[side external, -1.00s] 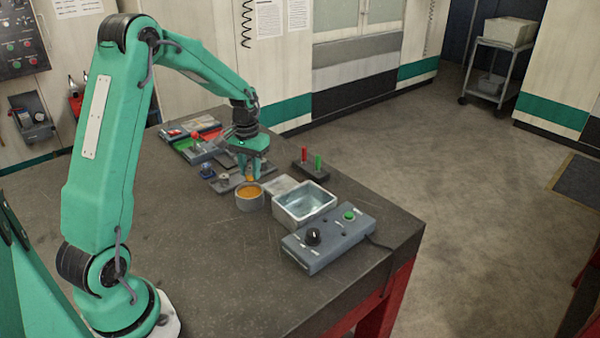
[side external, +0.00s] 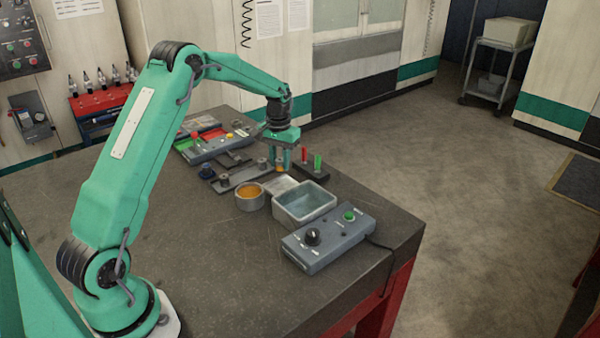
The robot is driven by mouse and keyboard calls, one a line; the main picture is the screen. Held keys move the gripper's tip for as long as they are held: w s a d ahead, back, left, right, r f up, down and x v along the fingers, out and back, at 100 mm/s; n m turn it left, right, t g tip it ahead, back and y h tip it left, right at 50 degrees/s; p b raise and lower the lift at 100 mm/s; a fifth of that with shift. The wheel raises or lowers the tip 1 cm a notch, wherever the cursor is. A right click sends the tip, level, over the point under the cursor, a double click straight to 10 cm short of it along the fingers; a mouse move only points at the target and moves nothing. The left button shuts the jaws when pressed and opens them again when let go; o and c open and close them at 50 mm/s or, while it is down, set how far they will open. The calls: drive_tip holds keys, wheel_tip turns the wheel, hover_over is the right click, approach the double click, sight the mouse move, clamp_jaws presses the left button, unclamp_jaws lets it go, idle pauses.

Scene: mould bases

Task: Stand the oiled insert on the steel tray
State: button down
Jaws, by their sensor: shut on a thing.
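My gripper (side external: 280,164) points down, shut on the insert, which is small and mostly hidden between the fingers. It is over the back of the work area, near the far end of a pale flat plate (side external: 281,185) that looks like the steel tray. I cannot tell whether the insert touches the plate. A round grey pot (side external: 249,204) with amber liquid, apparently oil, stands to the left of the plate.
A grey basin (side external: 304,207) with clear liquid stands in front of the plate. A dark block (side external: 311,172) with red and green pegs is close to the right of my gripper. A bar (side external: 238,180) with small parts lies left. A control box (side external: 328,238) is at the front right.

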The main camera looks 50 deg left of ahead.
sight(281, 187)
drive_tip(key=shift+f, duration=0.25)
drive_tip(key=shift+f, duration=2.8)
drive_tip(key=c, duration=1.1)
unclamp_jaws()
drive_tip(key=shift+o, duration=0.2)
drive_tip(key=shift+r, duration=3.85)
